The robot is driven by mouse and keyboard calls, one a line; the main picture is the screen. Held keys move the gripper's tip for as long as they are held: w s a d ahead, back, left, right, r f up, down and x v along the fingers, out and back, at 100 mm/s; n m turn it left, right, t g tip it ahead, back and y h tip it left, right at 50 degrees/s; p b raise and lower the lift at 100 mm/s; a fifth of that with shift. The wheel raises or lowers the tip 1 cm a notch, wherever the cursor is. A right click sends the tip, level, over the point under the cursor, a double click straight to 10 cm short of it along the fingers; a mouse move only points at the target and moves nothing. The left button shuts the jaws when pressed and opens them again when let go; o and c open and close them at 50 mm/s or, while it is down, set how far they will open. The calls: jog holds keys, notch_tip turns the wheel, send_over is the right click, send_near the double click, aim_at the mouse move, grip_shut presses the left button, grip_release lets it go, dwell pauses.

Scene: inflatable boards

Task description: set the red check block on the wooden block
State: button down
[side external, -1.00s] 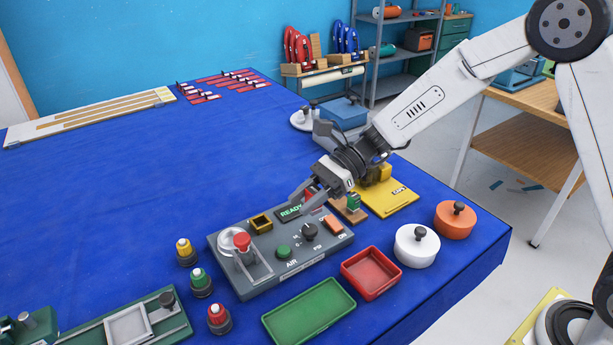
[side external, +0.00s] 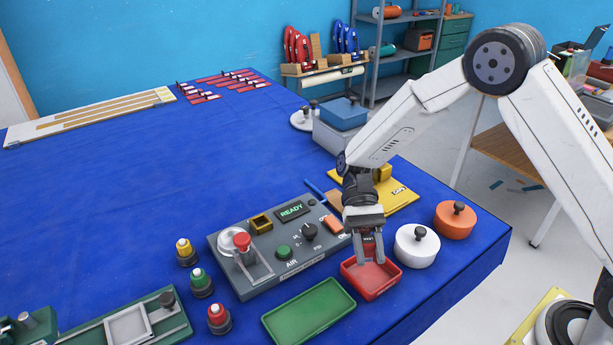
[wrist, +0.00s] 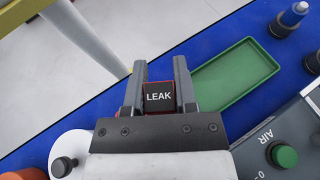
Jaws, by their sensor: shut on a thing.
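My gripper (side external: 370,258) points down at the red tray (side external: 385,289) and is shut on the red check block (side external: 369,244). In the wrist view the block (wrist: 159,97) sits between the two fingers (wrist: 160,75), its dark face reading LEAK with red edges. In the side view the fingers overlap the tray; I cannot tell whether the block touches its floor.
The grey control panel (side external: 268,270) is left of my gripper, with a green tray (side external: 309,311) in front. White (side external: 417,246) and orange (side external: 455,220) round pots stand to the right. A yellow plate (side external: 398,204) lies behind.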

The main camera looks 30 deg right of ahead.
jog(key=w+d+n+t+h, duration=0.1)
jog(key=d+n+t+h, duration=0.2)
jog(key=d+n+h, duration=0.2)
jog(key=w+d+r+n+t+h, duration=0.1)
jog(key=w+d+n+t+h, duration=0.1)
jog(key=n+h, duration=0.6)
jog(key=w+d+r+n+t+h, duration=0.1)
jog(key=d+n+t+h, duration=0.3)
jog(key=d+n+h, duration=0.3)
jog(key=shift+w+d+n, duration=0.25)
jog(key=shift+d+n, duration=0.05)
jog(key=shift+n, duration=0.4)
jog(key=w+r+n+t+y, duration=0.1)
jog(key=w+r+n+t, duration=0.2)
jog(key=w+n+t, duration=0.3)
jog(key=shift+w+a+r+n+t, duration=0.25)
jog(key=shift+r+n+t, duration=0.2)
jog(key=shift+t, duration=0.55)
